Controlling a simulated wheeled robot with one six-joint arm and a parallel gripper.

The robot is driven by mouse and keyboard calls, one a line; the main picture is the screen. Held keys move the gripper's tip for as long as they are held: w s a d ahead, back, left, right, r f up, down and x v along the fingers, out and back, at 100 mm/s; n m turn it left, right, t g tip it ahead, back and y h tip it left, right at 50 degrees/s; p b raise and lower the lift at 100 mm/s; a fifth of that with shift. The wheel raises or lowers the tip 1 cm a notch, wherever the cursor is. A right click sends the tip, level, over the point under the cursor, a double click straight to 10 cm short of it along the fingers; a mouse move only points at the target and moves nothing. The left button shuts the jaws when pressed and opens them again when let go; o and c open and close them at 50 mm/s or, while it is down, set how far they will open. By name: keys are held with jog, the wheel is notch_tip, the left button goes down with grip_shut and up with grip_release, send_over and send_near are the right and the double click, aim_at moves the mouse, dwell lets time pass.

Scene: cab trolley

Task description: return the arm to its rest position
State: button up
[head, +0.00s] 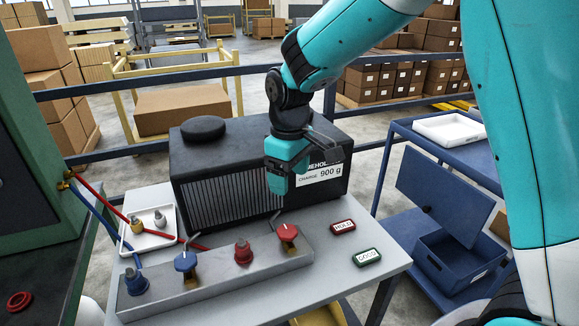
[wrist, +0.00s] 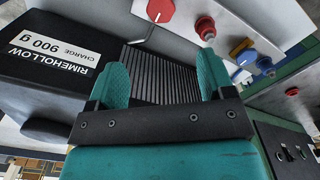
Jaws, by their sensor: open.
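My gripper (head: 287,178) hangs in front of the dark ribbed unit in the head view, above the grey manifold. In the wrist view my gripper (wrist: 160,85) has its two teal fingers spread apart with nothing between them. The fingers point toward the manifold and its knobs. My teal arm reaches in from the upper right and bends down at a dark wrist joint. Whether the fingers touch the unit is not clear from these views.
The dark unit (head: 220,187), labelled 900 g, stands on a grey table (head: 390,257). The manifold (head: 215,283) carries red and blue knobs. HOLD (head: 343,227) and GOOD (head: 367,257) tags lie at right. A white tray (head: 147,243) sits left; a blue trolley (head: 400,140) stands right.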

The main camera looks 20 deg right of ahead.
notch_tip(320, 180, up, 2)
jog(key=shift+r, duration=0.1)
dwell(0.4)
jog(key=s+a+r+y, duration=0.2)
jog(key=s, duration=1)
jog(key=s+a+r+y, duration=0.2)
jog(key=s+a+r, duration=0.1)
jog(key=s, duration=0.9)
jog(key=shift+s+r, duration=0.15)
jog(key=shift+r, duration=0.05)
